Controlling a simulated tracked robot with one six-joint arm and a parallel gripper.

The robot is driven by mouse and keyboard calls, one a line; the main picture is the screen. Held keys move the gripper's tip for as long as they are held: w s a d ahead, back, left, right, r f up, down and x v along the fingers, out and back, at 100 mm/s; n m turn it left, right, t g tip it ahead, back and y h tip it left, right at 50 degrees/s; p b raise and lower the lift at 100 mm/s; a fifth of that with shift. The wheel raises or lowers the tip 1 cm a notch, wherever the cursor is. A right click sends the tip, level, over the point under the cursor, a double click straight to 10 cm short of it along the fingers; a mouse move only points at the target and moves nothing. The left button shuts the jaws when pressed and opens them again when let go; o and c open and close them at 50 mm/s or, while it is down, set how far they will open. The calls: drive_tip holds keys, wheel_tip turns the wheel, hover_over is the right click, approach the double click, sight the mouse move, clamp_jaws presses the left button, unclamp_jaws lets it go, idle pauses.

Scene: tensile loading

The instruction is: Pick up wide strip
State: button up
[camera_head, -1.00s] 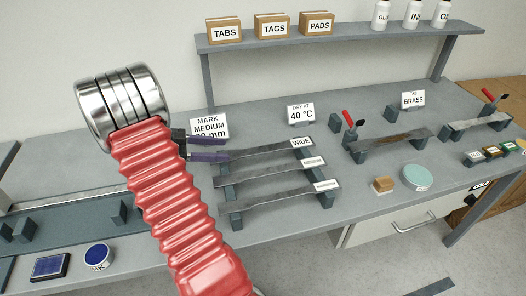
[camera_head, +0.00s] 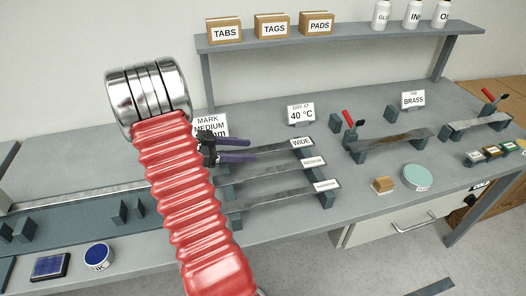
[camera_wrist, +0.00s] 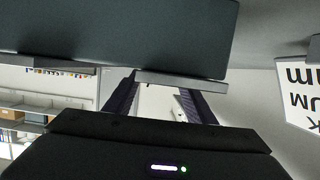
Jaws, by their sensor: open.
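The wide strip (camera_head: 276,149) is a flat grey metal bar, the farthest of three on a dark rack, with a "WIDE" label (camera_head: 301,143) at its right end. My gripper (camera_head: 255,149) is open, its two purple-tipped fingers pointing right, at the left part of this strip. The near finger overlaps the strip in the head view; I cannot tell whether it touches.
Two other labelled strips (camera_head: 275,174) (camera_head: 280,196) lie nearer on the rack. A "40 °C" sign (camera_head: 301,114) stands behind it. A "MARK MEDIUM" sign (camera_head: 209,125) is close behind my gripper. A red-handled fixture (camera_head: 350,125) is to the right.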

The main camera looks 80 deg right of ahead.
sight(262, 149)
idle(0.3)
drive_tip(key=shift+x, duration=2.65)
drive_tip(key=shift+w+d+r, duration=0.1)
drive_tip(key=shift+w+d, duration=0.05)
drive_tip(key=shift+c, duration=0.4)
clamp_jaws()
